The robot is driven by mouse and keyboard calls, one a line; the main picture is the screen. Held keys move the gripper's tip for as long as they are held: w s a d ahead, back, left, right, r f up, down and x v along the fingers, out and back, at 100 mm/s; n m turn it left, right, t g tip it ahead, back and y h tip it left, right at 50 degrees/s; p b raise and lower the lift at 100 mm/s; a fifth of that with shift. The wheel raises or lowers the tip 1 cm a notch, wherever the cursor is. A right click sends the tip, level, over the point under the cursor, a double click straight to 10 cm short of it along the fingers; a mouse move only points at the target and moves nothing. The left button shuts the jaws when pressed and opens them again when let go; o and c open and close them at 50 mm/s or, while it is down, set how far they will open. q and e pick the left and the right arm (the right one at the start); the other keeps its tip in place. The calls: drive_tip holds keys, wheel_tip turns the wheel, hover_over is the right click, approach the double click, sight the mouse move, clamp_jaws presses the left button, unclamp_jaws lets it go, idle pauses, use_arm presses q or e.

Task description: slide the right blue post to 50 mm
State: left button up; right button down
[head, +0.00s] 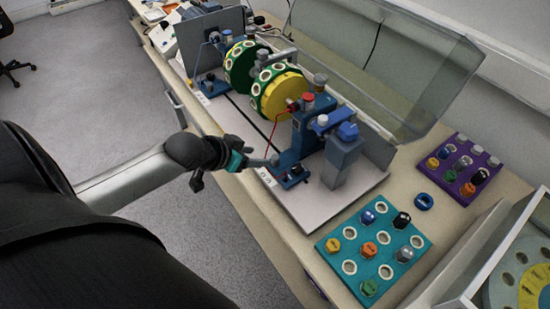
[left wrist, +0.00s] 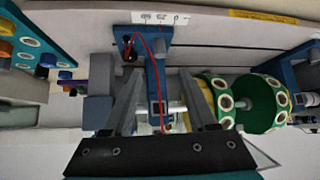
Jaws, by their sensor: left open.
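The right blue post (head: 300,135) stands upright near the right end of the machine's grey base plate (head: 325,206), its foot (head: 292,174) at the front edge. My left gripper (head: 262,161) is open beside the post's foot, at its front left. In the left wrist view the two fingers (left wrist: 158,82) point toward the post (left wrist: 157,68), which shows between them; I cannot tell whether they touch it. A small scale marked 0, 25, 50 (left wrist: 162,18) lies by the foot. The post's exact reading is unclear. My right gripper is not in view.
Green-and-yellow discs (head: 275,90) sit on the shaft left of the post. A red wire (head: 275,132) hangs near the gripper. A clear cover (head: 390,60) stands open behind. A teal tray (head: 335,262) and a purple tray (head: 470,187) of knobs lie to the right.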

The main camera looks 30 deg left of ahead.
sight(275, 157)
use_arm(q)
drive_tip(key=b+x, duration=0.3)
drive_tip(key=x, duration=0.7)
drive_tip(key=shift+w+f, duration=0.25)
drive_tip(key=shift+c, duration=0.3)
clamp_jaws()
idle(0.8)
